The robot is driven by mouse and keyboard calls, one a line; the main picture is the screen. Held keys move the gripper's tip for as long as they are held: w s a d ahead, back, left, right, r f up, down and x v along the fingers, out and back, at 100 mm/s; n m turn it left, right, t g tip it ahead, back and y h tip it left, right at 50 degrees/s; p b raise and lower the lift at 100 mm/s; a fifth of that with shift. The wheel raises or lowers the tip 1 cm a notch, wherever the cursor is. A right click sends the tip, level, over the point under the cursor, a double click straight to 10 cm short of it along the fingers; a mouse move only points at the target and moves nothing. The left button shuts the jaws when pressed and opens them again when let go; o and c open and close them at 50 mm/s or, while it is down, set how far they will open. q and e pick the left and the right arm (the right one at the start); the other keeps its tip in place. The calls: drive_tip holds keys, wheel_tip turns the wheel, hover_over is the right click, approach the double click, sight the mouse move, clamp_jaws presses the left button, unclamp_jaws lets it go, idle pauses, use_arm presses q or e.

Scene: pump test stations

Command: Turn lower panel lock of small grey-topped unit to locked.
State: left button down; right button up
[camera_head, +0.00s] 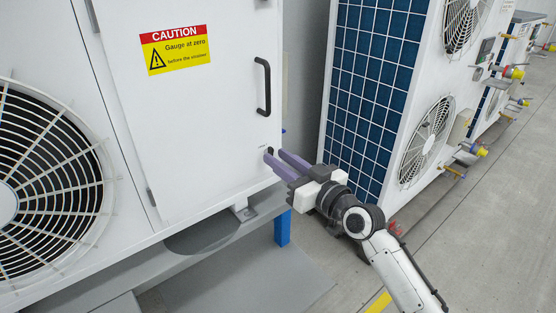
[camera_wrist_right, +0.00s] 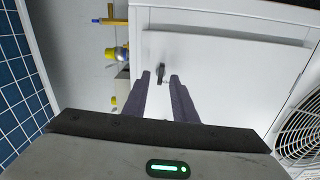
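A white unit (camera_head: 50,45) fills the left of the head view; its top is out of view. Its panel door (camera_head: 195,130) is closed. The lower panel lock (camera_head: 269,150) is a small dark knob near the door's lower right corner. The lock also shows in the right wrist view (camera_wrist_right: 160,70). My right gripper (camera_head: 274,154) points at the lock with its purple fingers apart. In the right wrist view the fingertips (camera_wrist_right: 160,76) lie on either side of the lock, with a gap; I cannot tell whether they touch it. My left gripper is not in view.
A black door handle (camera_head: 263,87) is above the lock, and a caution label (camera_head: 175,50) is on the door. A neighbouring unit with a blue grid side (camera_head: 365,95) stands to the right. A blue post (camera_head: 282,229) stands below. Grey floor (camera_head: 480,220) is clear at right.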

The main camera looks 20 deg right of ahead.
drive_tip(key=shift+w+a, duration=0.25)
drive_tip(key=shift+w, duration=0.25)
drive_tip(key=shift+c, duration=0.3)
clamp_jaws()
